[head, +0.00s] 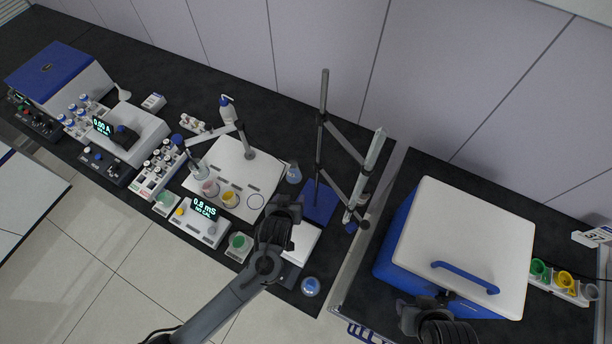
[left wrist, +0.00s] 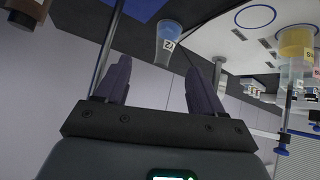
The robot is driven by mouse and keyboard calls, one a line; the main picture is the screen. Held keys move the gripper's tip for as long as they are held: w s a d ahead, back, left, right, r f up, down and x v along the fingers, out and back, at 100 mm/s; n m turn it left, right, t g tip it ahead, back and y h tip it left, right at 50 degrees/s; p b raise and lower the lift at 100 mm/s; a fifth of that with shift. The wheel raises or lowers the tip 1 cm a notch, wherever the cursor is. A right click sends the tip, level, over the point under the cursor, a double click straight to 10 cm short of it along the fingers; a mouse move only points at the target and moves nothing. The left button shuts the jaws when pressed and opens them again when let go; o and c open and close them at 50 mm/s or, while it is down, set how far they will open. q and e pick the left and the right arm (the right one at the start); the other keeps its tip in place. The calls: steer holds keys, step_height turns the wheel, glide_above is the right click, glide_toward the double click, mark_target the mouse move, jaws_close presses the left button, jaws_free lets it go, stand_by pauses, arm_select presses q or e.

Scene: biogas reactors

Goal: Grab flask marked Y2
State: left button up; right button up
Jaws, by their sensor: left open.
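A small conical flask with blue contents (head: 293,173) stands on the dark bench between the white plate and the ring stand. In the left wrist view the flask (left wrist: 169,40) appears upside down, with a small label that seems to read Y2. My left gripper (head: 287,203) is just in front of the flask. In the left wrist view its two fingers (left wrist: 158,88) are apart with nothing between them, and the flask is beyond their tips. My right gripper (head: 425,312) is at the bottom right by the blue and white box; its jaws are not clear.
The ring stand (head: 322,130) with a clamped burette (head: 368,170) rises right of the flask. The white plate (head: 232,170) with beakers is to its left, a meter (head: 203,220) in front. A blue and white box (head: 460,240) fills the right bench. Another round flask (head: 310,286) is near the front edge.

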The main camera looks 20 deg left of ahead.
mark_target(293, 163)
arm_select(q)
steer(key=w+a+f+t+y+b, duration=0.1)
steer(key=w+f+b, duration=0.1)
steer(key=w+b, duration=0.1)
steer(key=w+f+t+y+b, duration=0.1)
steer(key=w+f+b, duration=0.1)
steer(key=w, duration=0.3)
steer(key=w+a+f+n+t+y+b, duration=0.1)
steer(key=w+f+b, duration=0.1)
steer(key=w+b, duration=0.1)
steer(key=shift+w+a+f+t+b, duration=0.35)
steer(key=shift+w+t, duration=0.05)
steer(key=shift+w+a+f+b, duration=0.1)
steer(key=shift+w+a+b, duration=0.15)
steer(key=shift+w+b, duration=0.45)
steer(key=b+x, duration=0.4)
steer(key=shift+s+f, duration=0.1)
steer(key=shift+f, duration=0.1)
arm_select(e)
step_height(293, 163, down, 16)
arm_select(q)
steer(key=shift+w+a+f+b, duration=0.1)
steer(key=shift+w+a+b, duration=0.1)
steer(key=shift+w+b, duration=0.6)
arm_select(e)
steer(key=shift+d+f, duration=0.1)
steer(key=shift+f, duration=0.65)
arm_select(q)
steer(key=shift+c, duration=0.3)
